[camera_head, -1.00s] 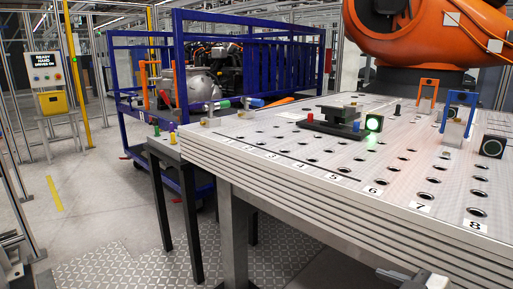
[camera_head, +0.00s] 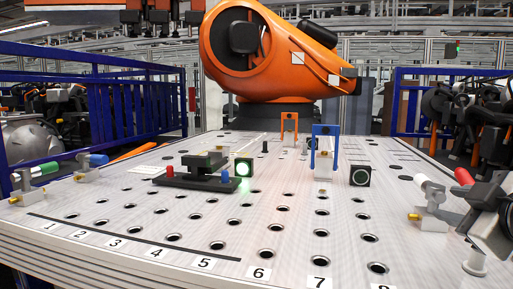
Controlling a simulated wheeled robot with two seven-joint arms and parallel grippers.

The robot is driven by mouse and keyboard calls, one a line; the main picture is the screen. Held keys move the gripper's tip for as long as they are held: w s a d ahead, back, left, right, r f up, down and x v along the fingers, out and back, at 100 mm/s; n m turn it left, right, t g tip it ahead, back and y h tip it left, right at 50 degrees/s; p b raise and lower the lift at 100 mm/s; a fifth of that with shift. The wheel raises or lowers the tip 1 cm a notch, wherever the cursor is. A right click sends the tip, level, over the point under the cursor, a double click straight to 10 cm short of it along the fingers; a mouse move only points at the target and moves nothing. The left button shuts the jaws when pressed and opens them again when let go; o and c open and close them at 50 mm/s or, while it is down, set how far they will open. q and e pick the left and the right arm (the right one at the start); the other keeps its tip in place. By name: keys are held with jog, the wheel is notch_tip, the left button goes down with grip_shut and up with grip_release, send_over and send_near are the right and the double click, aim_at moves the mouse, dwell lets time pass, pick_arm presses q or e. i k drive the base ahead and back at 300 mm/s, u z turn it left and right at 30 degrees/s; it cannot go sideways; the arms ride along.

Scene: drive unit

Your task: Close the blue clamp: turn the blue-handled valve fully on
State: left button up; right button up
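The blue-handled valve (camera_head: 93,162) stands at the left of the perforated table top, its blue handle lying sideways to the right. A green-handled valve (camera_head: 38,174) is beside it. The blue clamp (camera_head: 326,140), an upright blue arch, stands right of centre at the back, on a pale base. A similar orange clamp (camera_head: 289,125) is behind it. My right gripper (camera_head: 488,212) shows in part at the right edge, near the red-handled valve and far from the blue-handled one. I cannot tell whether its fingers are open. My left gripper is not in view.
A black fixture (camera_head: 200,178) with red and blue knobs sits mid-table beside a lit green lamp (camera_head: 243,168). A dark button box (camera_head: 360,173) is unlit. White-handled (camera_head: 428,186) and red-handled (camera_head: 464,178) valves are at right. An orange robot (camera_head: 265,55) stands behind.

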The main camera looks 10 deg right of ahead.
aim_at(84, 158)
jog(key=u, duration=0.2)
jog(key=i, duration=0.85)
jog(key=u, duration=1.1)
jog(key=i, duration=0.45)
jog(key=u, duration=0.55)
